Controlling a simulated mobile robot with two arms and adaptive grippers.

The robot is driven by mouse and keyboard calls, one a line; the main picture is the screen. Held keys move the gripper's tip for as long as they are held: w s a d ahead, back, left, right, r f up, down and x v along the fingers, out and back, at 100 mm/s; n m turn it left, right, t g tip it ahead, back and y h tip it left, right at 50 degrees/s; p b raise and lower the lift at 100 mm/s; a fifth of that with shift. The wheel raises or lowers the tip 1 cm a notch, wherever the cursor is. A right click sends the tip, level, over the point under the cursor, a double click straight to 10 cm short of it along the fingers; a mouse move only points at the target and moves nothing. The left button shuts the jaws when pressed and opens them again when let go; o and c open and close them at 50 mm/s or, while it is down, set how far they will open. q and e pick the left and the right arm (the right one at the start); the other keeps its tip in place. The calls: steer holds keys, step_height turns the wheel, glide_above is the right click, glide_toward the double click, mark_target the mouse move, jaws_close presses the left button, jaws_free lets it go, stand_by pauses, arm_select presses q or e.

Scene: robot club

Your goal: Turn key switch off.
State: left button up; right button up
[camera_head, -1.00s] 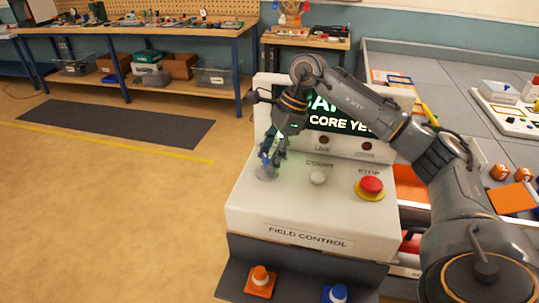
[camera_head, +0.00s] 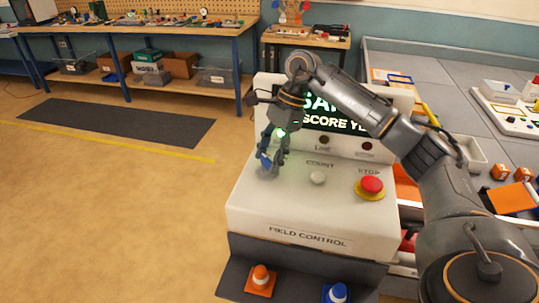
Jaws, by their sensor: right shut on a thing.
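The key switch (camera_head: 265,161) has a blue key head at the left of the white field control console (camera_head: 290,211). My right gripper (camera_head: 270,163) reaches down over the console from the right and is shut on the blue key. Its fingers hide most of the switch, so the key's exact angle is hard to tell. A green light shows at the gripper's wrist. My left gripper is not in view.
A white button (camera_head: 318,178) and a red stop button (camera_head: 371,186) sit on the console right of the key. A lit screen (camera_head: 340,121) stands behind. Open floor lies left.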

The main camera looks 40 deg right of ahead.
steer(key=o, duration=1.2)
steer(key=shift+c, duration=0.2)
steer(key=v, duration=1.2)
